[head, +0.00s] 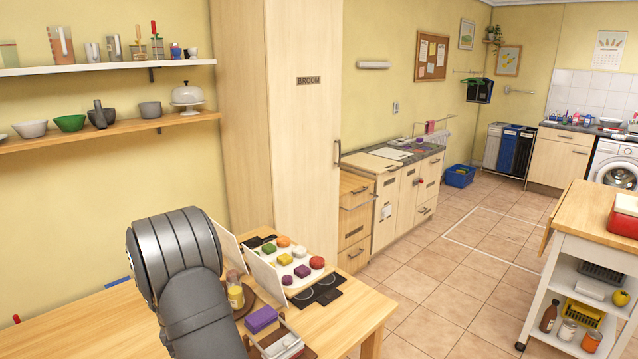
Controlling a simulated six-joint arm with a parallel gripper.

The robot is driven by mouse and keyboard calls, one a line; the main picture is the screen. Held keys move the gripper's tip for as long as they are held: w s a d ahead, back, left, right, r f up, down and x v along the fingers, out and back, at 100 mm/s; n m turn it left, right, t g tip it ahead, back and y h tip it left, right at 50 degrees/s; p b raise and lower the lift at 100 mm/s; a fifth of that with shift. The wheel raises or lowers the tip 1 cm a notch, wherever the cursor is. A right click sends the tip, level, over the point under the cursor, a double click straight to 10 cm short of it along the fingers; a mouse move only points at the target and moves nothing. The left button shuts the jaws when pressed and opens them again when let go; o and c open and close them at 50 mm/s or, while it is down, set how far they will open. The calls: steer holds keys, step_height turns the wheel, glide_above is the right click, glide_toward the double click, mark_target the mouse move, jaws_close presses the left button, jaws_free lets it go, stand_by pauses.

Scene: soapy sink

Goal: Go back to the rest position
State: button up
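My arm's grey ribbed link (175,250) rises at the lower left in the head view, in front of the wooden table (90,320). My gripper's fingers do not show in this view, so I cannot see whether they are open or hold anything. The arm hides part of the table and whatever lies behind it. No sink can be made out for certain.
Beside the arm are a white tray (286,261) of coloured pieces, a jar (235,294) and a purple block (260,319). A tall broom cupboard (310,120) stands behind. A trolley (570,255) is at right; the tiled floor (440,290) between is clear.

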steer(key=f, duration=0.3)
steer(key=shift+d+f, duration=0.2)
steer(key=shift+f, duration=0.05)
steer(key=shift+r, duration=1.95)
steer(key=shift+f, duration=0.1)
